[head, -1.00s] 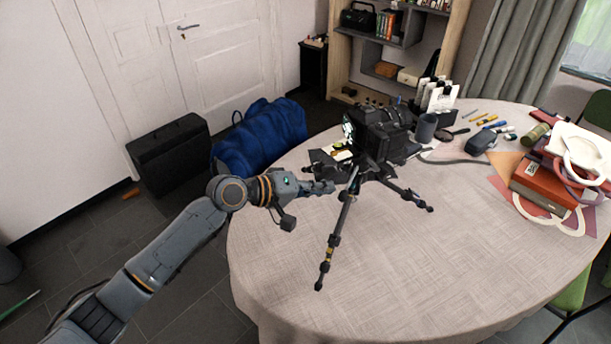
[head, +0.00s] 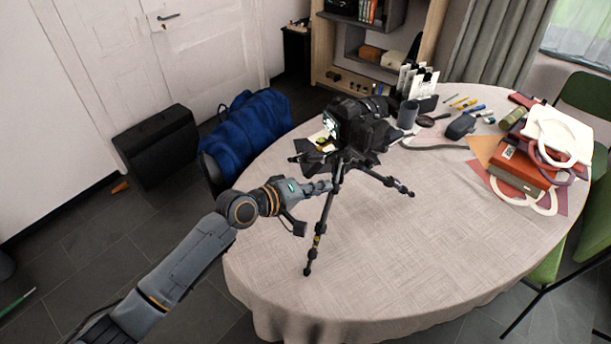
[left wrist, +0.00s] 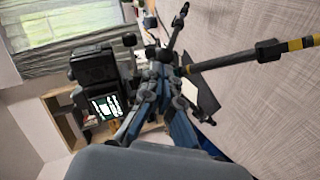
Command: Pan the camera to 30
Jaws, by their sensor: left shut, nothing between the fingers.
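The black camera (head: 357,122) stands on a tripod (head: 318,232) on the round table. Its lit rear screen (head: 330,124) faces left in the head view, and its lens points away to the upper right. My left gripper (head: 322,187) is shut and empty, beside the tripod head below the camera. I cannot tell whether it touches the tripod or a handle. In the left wrist view the camera (left wrist: 92,72) and its screen show at left, and a tripod leg (left wrist: 235,58) reaches right. The pan scale cannot be read. My right gripper is out of view.
The cloth-covered table (head: 400,250) is clear at the front. A grey mug (head: 408,114), a dark case (head: 461,126) and red books (head: 520,170) lie to the right. A blue bag (head: 245,130) and black case (head: 160,145) stand beyond the table's left edge.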

